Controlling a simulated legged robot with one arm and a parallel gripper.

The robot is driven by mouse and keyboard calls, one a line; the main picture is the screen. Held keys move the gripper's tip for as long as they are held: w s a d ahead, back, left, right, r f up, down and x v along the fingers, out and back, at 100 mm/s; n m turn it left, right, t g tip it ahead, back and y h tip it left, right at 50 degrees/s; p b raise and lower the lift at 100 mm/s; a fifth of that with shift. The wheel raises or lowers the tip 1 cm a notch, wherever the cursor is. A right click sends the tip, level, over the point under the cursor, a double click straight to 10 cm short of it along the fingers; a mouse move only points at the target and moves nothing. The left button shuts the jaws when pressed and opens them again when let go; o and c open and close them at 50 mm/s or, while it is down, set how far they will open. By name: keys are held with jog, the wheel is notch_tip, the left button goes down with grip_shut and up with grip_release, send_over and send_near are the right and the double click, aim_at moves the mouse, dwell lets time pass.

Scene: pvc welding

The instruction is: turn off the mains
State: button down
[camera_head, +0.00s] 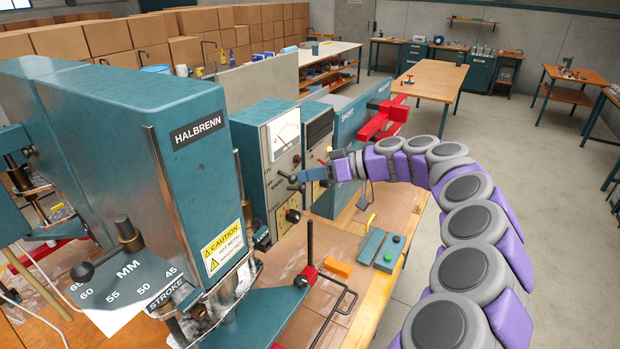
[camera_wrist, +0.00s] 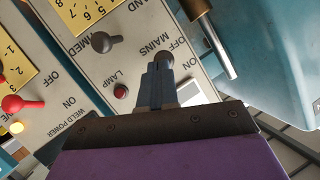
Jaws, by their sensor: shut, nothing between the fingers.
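The mains switch (camera_wrist: 165,57) is a lever with a grey ball knob on the pale control panel (camera_wrist: 135,72), beside the printed words MAINS and ON. My gripper (camera_wrist: 158,72) is shut and empty, with its fingertips right at the knob in the wrist view. I cannot tell whether they touch it, and the fingers hide part of the lever. In the head view my gripper (camera_head: 300,180) reaches from the right to the front of the teal control cabinet (camera_head: 246,130).
A dark lever (camera_wrist: 102,42) and a red lamp (camera_wrist: 120,90) sit beside the mains switch. A red lever (camera_wrist: 14,104) is on the neighbouring panel. A metal rod (camera_wrist: 219,45) stands close on the right. The teal Halbrenn press (camera_head: 190,190) is left of the cabinet.

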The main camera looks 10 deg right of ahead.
jog(key=shift+f, duration=0.1)
dwell(0.3)
jog(key=shift+r, duration=0.75)
jog(key=shift+r, duration=0.1)
